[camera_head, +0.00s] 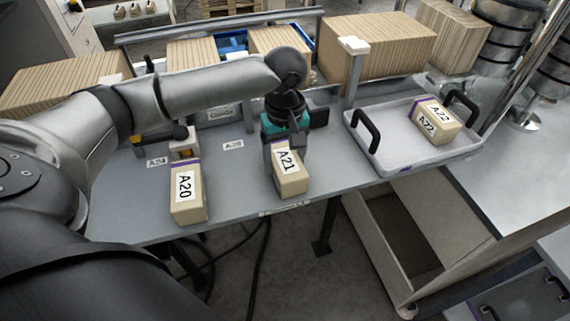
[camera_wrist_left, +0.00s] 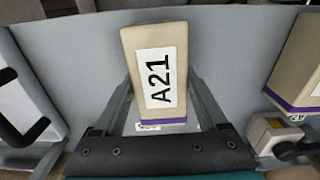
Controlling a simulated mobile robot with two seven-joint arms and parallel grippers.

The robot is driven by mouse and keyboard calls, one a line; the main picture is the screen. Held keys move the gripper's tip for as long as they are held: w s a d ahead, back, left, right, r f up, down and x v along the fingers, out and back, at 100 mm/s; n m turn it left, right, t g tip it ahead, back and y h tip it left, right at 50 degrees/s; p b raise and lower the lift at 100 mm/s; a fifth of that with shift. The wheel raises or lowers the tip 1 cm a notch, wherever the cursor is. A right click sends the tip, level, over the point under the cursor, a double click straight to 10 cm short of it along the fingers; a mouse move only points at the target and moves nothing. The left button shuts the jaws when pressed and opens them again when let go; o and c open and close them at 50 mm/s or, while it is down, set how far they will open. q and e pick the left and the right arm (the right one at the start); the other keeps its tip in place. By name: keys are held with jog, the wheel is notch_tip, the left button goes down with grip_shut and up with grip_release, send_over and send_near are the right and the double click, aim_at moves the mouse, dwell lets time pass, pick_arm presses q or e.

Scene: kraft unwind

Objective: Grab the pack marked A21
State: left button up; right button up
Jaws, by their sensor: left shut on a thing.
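The pack marked A21 (camera_head: 291,180) is a tan block with a white label and a purple band. It is at the front edge of the grey table in the head view. My left gripper (camera_head: 283,160) comes down over its rear end and is shut on it. In the left wrist view the A21 pack (camera_wrist_left: 156,62) lies between the two fingers of the left gripper (camera_wrist_left: 163,100). Whether the pack touches the table is hard to tell. My right gripper is not in view.
The A20 pack (camera_head: 187,195) lies to the left on the table (camera_head: 235,190). A white tray (camera_head: 390,155) with black handles holds the A22 pack (camera_head: 436,122) at the right. Large tan stacks (camera_head: 375,45) stand along the back. An open drawer (camera_head: 390,228) is below the tray.

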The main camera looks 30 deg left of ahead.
pick_arm(q)
jog(key=shift+c, duration=1.2)
jog(key=shift+r, duration=0.1)
notch_tip(320, 180, up, 14)
notch_tip(320, 180, up, 6)
jog(key=p, duration=0.3)
send_over(286, 157)
